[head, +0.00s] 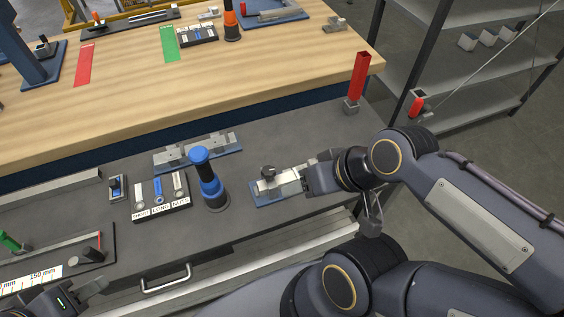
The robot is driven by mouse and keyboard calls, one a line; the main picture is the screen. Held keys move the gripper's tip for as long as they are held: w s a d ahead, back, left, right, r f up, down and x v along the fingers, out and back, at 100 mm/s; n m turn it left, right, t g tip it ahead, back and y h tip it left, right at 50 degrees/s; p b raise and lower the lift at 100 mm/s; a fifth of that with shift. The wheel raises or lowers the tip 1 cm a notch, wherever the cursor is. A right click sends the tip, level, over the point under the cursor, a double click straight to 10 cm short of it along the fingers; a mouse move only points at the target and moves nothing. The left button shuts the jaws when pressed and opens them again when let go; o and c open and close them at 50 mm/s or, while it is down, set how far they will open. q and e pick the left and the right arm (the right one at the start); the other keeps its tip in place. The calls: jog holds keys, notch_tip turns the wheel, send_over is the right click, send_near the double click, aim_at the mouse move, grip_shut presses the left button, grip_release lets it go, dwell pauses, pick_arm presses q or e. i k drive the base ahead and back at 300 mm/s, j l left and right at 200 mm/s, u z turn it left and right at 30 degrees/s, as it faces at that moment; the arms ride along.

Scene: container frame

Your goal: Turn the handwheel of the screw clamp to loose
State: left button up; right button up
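What looks like the screw clamp is a silver block on a small blue base plate (262,199), with a dark round knob, likely the handwheel (268,171), on top. It sits on the grey bench top. My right gripper (288,180) comes in from the right, its pale fingers low over or beside the clamp's right side. Fingers and clamp metal blend, so contact and finger gap cannot be told. My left gripper (97,287) is at the lower left, by the bench's front edge and far from the clamp. Its grey finger shows side-on, and its opening cannot be told.
A blue-and-black cylindrical tool (209,185) stands left of the clamp. A blue plate with metal blocks (197,153) lies behind it. A labelled tray (160,200) is further left. A red upright piece (358,80) stands at the back right. A drawer handle (166,280) juts out in front.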

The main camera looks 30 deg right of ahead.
aim_at(269, 172)
jog(key=l+z, duration=0.15)
jog(key=z, duration=0.65)
